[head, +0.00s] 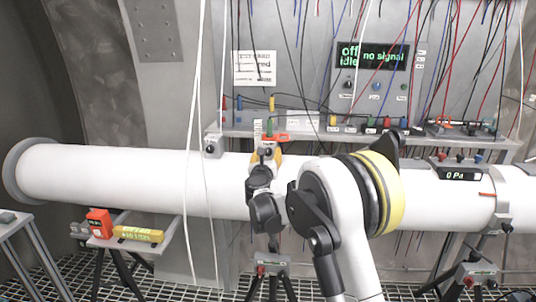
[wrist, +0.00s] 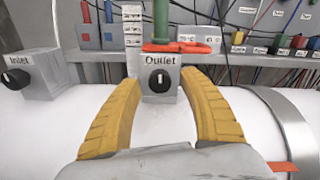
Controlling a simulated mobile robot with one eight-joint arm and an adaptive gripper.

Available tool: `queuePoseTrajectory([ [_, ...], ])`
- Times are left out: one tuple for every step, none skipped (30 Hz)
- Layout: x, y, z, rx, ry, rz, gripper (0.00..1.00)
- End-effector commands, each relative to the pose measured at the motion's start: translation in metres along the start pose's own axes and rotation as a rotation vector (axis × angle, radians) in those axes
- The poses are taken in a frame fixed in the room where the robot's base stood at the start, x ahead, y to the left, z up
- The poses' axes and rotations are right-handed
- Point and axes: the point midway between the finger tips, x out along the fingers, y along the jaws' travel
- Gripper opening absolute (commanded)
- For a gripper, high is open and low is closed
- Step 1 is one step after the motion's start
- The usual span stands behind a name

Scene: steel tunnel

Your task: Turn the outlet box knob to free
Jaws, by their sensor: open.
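The outlet box (wrist: 157,92) is a grey box labelled "Outlet" on top of the white pipe, with a round black knob (wrist: 159,81) on its front. The knob's light mark looks roughly upright. My gripper (wrist: 159,84) is open in the wrist view, its yellow fingers on the left and right of the outlet box, apart from the knob. In the head view my gripper (head: 265,160) is at the pipe's middle and mostly hides the outlet box. A red handle (wrist: 175,47) and a green upright part (wrist: 161,22) sit above the box.
The inlet box (wrist: 38,77) with its own black knob stands left on the pipe. The white pipe (head: 130,180) runs across the view. Behind it is a shelf with coloured connectors (head: 370,122) and hanging wires. A panel display (head: 370,56) reads "off idle" and "no signal"; a gauge (head: 462,175) reads "0 Pa".

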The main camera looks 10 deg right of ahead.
Motion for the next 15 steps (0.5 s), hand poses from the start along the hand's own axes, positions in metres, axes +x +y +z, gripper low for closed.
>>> queuePoseTrajectory([
  [-0.008,0.001,0.001,0.000,0.000,0.001,0.50],
  [-0.013,0.001,0.001,0.000,0.000,0.001,0.50],
  [-0.021,0.001,0.001,0.000,0.000,0.002,0.50],
  [-0.028,0.001,0.001,0.000,0.000,0.002,0.50],
  [-0.035,0.001,0.001,0.000,0.000,0.002,0.50],
  [-0.044,0.000,0.001,0.000,-0.001,0.002,0.50],
  [-0.051,0.001,0.001,0.000,0.000,0.002,0.50],
  [-0.058,0.001,0.001,0.000,0.000,0.002,0.50],
  [-0.067,0.001,0.001,0.000,0.000,0.002,0.50],
  [-0.073,0.001,0.001,0.000,-0.001,0.002,0.50],
  [-0.079,0.000,0.001,0.000,0.000,0.002,0.50],
  [-0.087,0.000,0.001,0.000,0.000,0.002,0.50],
  [-0.092,0.000,0.000,0.000,0.000,0.002,0.50],
  [-0.096,0.000,0.000,0.000,0.000,0.002,0.50],
  [-0.101,0.000,0.001,0.000,0.000,0.001,0.50],
])
